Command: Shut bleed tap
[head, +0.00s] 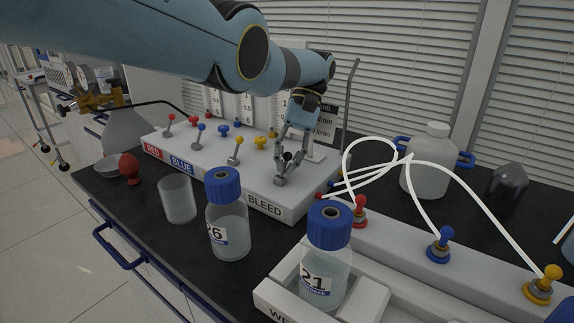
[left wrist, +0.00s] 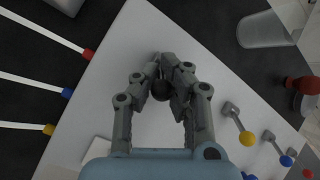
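The bleed tap (head: 281,179) is a grey valve with a dark round knob, on the white panel just behind its BLEED label (head: 264,205). My left gripper (head: 289,158) reaches down from above to the tap. In the left wrist view, the dark knob (left wrist: 161,91) lies between the fingers of my left gripper (left wrist: 168,68), which are drawn close together on both sides of it. The fingers cover much of the lever, so its exact angle is hard to tell. My right gripper is not in view.
Yellow-knobbed (head: 237,147), blue and red taps share the white panel (head: 225,178). White hoses (head: 385,148) curve up at the right beside a white jug (head: 428,165).

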